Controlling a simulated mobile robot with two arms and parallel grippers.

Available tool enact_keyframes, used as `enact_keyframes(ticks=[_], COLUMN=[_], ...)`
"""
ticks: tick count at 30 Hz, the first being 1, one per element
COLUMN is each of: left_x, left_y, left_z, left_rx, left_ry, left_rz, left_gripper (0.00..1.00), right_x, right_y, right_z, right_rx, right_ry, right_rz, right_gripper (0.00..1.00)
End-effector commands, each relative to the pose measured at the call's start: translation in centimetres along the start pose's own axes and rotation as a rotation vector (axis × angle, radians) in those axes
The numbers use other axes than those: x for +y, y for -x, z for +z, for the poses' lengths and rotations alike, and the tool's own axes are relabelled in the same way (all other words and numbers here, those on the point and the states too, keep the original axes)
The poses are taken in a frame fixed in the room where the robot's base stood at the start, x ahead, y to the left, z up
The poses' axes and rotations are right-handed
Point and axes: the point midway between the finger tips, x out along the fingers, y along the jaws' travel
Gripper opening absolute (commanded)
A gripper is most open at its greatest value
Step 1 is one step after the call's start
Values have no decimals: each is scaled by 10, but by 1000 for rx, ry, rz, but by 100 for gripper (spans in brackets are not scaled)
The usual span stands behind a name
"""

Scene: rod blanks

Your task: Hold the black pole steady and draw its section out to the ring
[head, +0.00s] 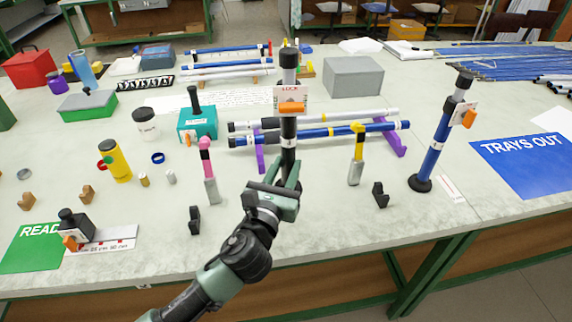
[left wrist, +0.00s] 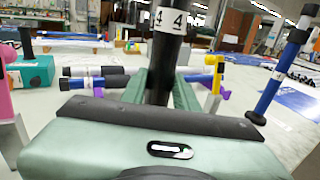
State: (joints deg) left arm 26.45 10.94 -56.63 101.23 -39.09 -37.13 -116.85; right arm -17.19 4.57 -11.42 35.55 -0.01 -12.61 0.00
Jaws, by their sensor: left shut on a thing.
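The black pole (head: 288,134) stands upright near the middle of the table. It also shows in the left wrist view (left wrist: 162,62), rising between my fingers. A thicker black cap (head: 288,58) tops it, with a light band just below. An orange clamp lever (head: 291,108) and a card reading LOCK (head: 289,93) sit partway up. A white band marked 4 (left wrist: 168,20) circles the pole above my fingers. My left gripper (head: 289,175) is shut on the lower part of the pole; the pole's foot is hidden. My right gripper is not in view.
A blue pole (head: 433,143) stands to the right on a round black foot. Blue and white rods (head: 340,131) lie on purple rests behind the black pole. Pink-topped (head: 207,165) and yellow-topped (head: 357,155) stands flank it. A grey box (head: 354,78) stands behind.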

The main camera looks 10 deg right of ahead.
Motion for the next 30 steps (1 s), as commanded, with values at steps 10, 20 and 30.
enact_keyframes(ticks=[10,20,30], left_x=[0,0,0], left_y=[0,0,0], left_z=[-29,-54,-56], left_rx=[-3,-3,-4], left_ry=[-1,-1,0], left_rz=[0,0,-1], left_gripper=[0,0,0], right_x=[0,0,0], right_y=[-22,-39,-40], right_z=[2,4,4], right_rx=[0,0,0], right_ry=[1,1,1], right_rz=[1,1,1], right_gripper=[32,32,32])
